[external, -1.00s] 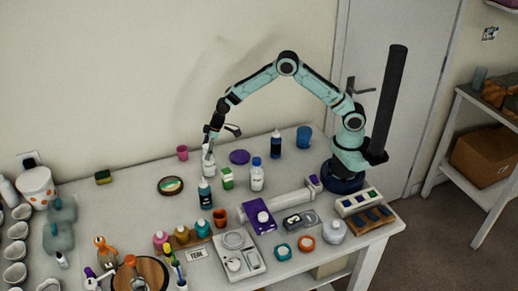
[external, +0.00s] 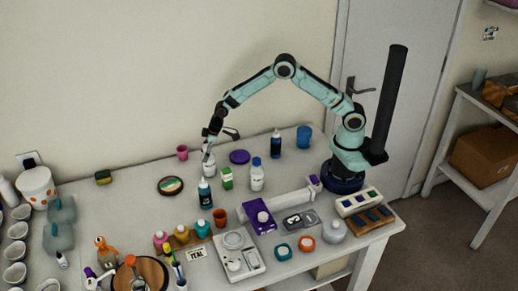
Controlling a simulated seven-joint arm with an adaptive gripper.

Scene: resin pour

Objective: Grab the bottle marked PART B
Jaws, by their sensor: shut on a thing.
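My gripper (external: 208,151) points down over the back middle of the table. It is shut on the top of a white bottle (external: 209,170), which stands upright and appears to rest on the table. The gripper hides the bottle's cap. A second white bottle with a blue cap (external: 257,176) stands to the right, apart from the gripper. The lettering on both bottles is too small to read, so I cannot tell which is marked PART B.
A dark bottle (external: 276,144) and a purple disc (external: 239,157) are behind to the right. The table's back left is fairly clear.

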